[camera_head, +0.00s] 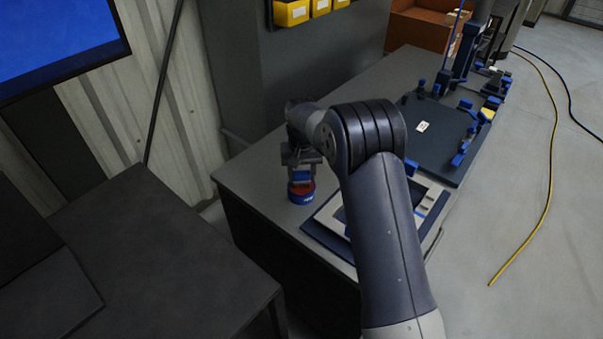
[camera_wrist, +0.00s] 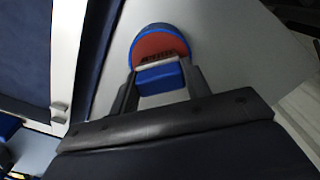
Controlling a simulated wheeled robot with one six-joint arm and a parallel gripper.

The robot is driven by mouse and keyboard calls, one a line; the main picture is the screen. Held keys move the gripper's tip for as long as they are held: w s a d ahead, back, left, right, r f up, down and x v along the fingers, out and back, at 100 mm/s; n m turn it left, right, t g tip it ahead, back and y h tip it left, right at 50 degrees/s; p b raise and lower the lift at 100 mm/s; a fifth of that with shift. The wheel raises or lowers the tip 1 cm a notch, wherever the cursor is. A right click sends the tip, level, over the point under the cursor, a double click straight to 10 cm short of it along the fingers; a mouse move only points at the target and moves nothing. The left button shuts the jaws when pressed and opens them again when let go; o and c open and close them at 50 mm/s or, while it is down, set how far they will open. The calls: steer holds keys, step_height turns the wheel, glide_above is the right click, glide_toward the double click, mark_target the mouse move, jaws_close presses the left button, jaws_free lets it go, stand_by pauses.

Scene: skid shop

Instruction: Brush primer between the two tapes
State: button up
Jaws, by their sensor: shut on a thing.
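My gripper (camera_wrist: 159,88) is shut on a blue brush (camera_wrist: 161,77) and points down. The brush has a pale band at its lower end. A round pot with a blue rim and red inside (camera_wrist: 160,44) is straight below the brush, and dark bristles show against the red. I cannot tell whether they touch it. In the head view my gripper (camera_head: 302,158) is above the pot (camera_head: 301,196) at the bench's near left. A pale framed panel (camera_head: 330,213) lies right of the pot, partly hidden by my arm. I cannot make out the two tapes.
The panel rests on a dark blue mat (camera_head: 321,236) on the grey bench (camera_head: 259,176). Farther back is a dark board (camera_head: 437,135) with blue clamps around it. A dark cabinet (camera_head: 165,250) stands left of the bench. A yellow hose (camera_head: 553,150) crosses the floor at right.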

mark_target(301, 173)
steer(key=shift+r+p, duration=2.35)
steer(key=shift+r, duration=1.15)
